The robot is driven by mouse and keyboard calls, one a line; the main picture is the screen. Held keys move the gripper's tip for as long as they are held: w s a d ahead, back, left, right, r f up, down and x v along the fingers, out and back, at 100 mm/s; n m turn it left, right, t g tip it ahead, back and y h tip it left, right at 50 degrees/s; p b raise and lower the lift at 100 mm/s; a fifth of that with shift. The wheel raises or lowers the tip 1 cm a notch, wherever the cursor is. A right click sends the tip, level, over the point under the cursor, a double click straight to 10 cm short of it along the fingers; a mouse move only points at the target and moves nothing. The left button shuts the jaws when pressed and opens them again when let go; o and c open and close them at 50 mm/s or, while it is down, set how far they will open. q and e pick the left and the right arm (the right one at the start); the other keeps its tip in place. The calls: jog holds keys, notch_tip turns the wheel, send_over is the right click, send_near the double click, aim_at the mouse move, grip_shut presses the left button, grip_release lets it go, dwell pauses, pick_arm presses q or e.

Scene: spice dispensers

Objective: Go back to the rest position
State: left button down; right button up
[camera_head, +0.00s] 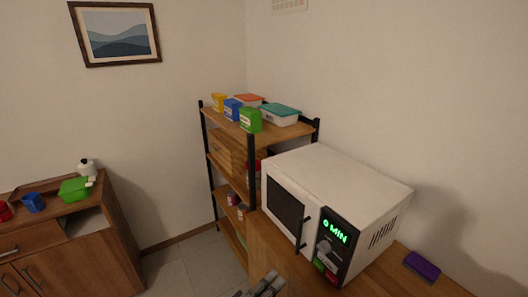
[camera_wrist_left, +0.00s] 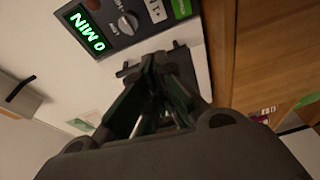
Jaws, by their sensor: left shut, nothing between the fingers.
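My left gripper (camera_head: 263,285) shows at the bottom edge of the head view, in front of the microwave and low. In the left wrist view my left gripper (camera_wrist_left: 158,65) has its fingers drawn together, with nothing between them. Beyond them is the front of the white microwave (camera_head: 345,183), with its dark control panel (camera_wrist_left: 110,22) and a green display reading 0 MIN. I cannot tell from the pictures whether the fingertips touch the microwave. My right gripper is in neither view.
The microwave stands on a wooden counter (camera_head: 420,281) with a purple sponge-like block (camera_head: 421,266). Behind is a shelf rack (camera_head: 228,127) with yellow, blue and green containers and lidded boxes. A wooden cabinet (camera_head: 75,255) at left holds more containers. Floor (camera_head: 180,272) shows between.

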pick_arm(q)
jog(key=a+f+m+g+y, duration=0.2)
jog(key=a+f+m, duration=0.25)
jog(key=f, duration=0.75)
jog(key=a+f+m+g+y, duration=0.15)
jog(key=a+f+m, duration=0.3)
jog(key=f, duration=0.75)
jog(key=s+a+f+m+g+y, duration=0.1)
jog(key=s+a+f+y, duration=0.25)
jog(key=a+f, duration=0.55)
jog(key=s+a+f+m+g+y, duration=0.2)
jog(key=s+a+f, duration=0.3)
jog(key=f, duration=0.5)
jog(key=s+a+f+g+y, duration=0.2)
jog(key=s+a+f, duration=0.4)
jog(key=s+f, duration=0.15)
jog(key=s+a+f+g+y, duration=0.1)
jog(key=s+a+f+g, duration=0.1)
jog(key=s+a+f, duration=0.55)
jog(key=s+d+f+g, duration=0.1)
jog(key=s+d, duration=0.2)
jog(key=s, duration=0.4)
jog(key=s+d+f+n, duration=0.1)
jog(key=s+d, duration=0.2)
jog(key=s, duration=0.4)
jog(key=shift+d+g, duration=0.35)
jog(key=shift+d, duration=0.05)
